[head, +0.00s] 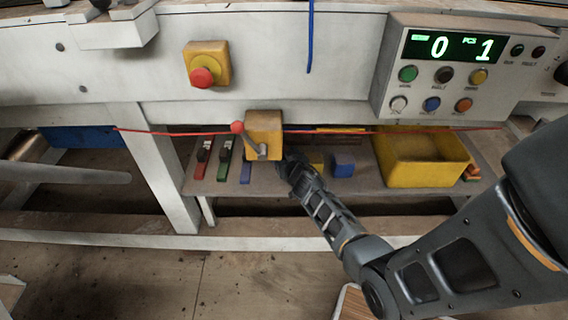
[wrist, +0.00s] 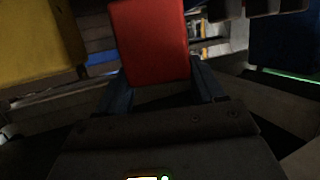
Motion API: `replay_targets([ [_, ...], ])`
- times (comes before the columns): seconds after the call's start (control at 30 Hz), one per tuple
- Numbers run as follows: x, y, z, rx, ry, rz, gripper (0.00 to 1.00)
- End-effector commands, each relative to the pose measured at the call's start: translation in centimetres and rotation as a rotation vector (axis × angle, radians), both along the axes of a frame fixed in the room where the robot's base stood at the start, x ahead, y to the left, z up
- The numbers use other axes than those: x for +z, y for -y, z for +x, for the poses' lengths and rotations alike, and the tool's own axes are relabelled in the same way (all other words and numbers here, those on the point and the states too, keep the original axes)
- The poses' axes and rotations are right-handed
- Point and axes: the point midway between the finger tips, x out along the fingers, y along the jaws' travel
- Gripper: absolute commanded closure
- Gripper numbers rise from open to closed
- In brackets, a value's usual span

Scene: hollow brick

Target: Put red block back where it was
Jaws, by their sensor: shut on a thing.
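A red block (wrist: 150,42) stands between the two fingers of my gripper (wrist: 160,78) in the wrist view, and the gripper is shut on it. In the head view my gripper (head: 288,164) reaches in over the lower shelf, just right of the yellow lever box. The red block cannot be made out there. A yellow block (head: 316,162) and a blue block (head: 343,165) sit on the shelf to the right of the gripper. In the dark wrist view a yellow surface (wrist: 36,42) is at left and a dark blue one (wrist: 288,40) at right.
The lower shelf (head: 380,184) holds a yellow bin (head: 422,158) at right and red, green and blue strips at left. A lever box (head: 264,128) with a red knob and a red cord (head: 180,133) cross its front. The bench and control panel (head: 450,68) overhang it.

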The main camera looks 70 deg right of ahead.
Motion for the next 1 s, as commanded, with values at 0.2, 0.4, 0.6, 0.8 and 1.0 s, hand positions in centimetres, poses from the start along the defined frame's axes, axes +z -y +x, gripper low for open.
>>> replay_targets([
  [0.2, -2.9, 0.0, 0.0, 0.000, -0.001, -0.002, 0.75],
  [0.4, -2.8, 0.0, 0.0, 0.001, 0.001, -0.001, 0.75],
  [0.6, -3.1, 0.0, 0.0, 0.001, 0.001, -0.001, 0.75],
  [0.8, -3.2, 0.0, 0.0, 0.000, -0.001, -0.001, 0.21],
  [1.0, -3.1, 0.0, 0.0, 0.000, -0.001, -0.001, 0.21],
])
